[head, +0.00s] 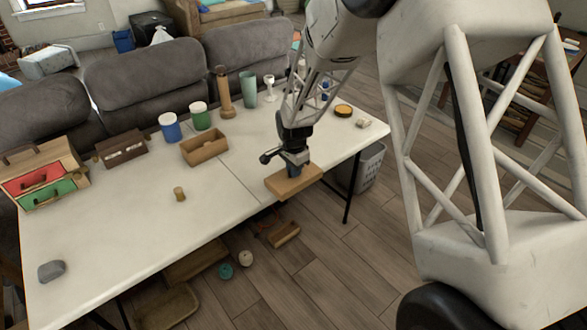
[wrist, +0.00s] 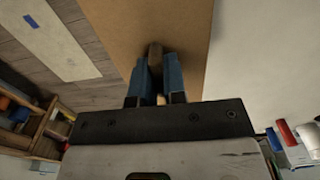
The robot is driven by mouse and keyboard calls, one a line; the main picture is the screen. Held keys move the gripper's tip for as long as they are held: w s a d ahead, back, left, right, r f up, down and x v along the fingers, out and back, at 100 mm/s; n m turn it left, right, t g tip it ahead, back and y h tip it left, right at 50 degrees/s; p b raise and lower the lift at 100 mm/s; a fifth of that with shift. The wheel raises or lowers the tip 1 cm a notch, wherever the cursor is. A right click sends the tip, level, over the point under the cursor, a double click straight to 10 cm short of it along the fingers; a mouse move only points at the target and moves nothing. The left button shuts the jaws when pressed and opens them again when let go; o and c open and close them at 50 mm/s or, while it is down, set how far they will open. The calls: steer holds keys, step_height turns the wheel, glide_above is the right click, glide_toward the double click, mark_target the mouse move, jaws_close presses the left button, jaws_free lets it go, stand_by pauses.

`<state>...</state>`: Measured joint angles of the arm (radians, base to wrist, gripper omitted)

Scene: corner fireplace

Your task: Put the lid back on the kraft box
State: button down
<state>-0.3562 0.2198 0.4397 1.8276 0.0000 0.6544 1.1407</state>
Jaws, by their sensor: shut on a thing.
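The kraft lid (head: 293,183) is a flat brown slab near the table's front edge at the right in the head view. In the wrist view its broad brown face (wrist: 115,35) fills the upper middle. My gripper (head: 293,170) is above it, and the blue-padded fingers (wrist: 154,75) are shut on the lid's small brown knob (wrist: 155,50). The lid appears held over the edge; its exact height is unclear. An open kraft box (head: 221,154) stands on the table, left of and behind my gripper, apart from the lid.
Near the box are a blue jar (head: 170,128), a green jar (head: 201,117), a wooden mill (head: 223,95) and a teal cup (head: 248,91). A wooden peg (head: 179,194) and grey stone (head: 52,271) lie leftward. The table (head: 120,240) is mostly clear in front.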

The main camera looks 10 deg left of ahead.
steer(key=shift+w+a, duration=0.1)
steer(key=shift+a, duration=0.05)
stand_by(0.3)
steer(key=w+a+r, duration=0.2)
steer(key=w+a, duration=0.3)
steer(key=a, duration=0.7)
steer(key=w+a+r, duration=0.2)
steer(key=w+a, duration=0.4)
steer(key=a, duration=0.7)
steer(key=w+a+r, duration=0.2)
steer(key=w+a, duration=0.3)
steer(key=a, duration=0.7)
steer(key=shift+w+a, duration=0.3)
steer(key=shift+f, duration=1.35)
steer(key=shift+f, duration=1.5)
stand_by(0.6)
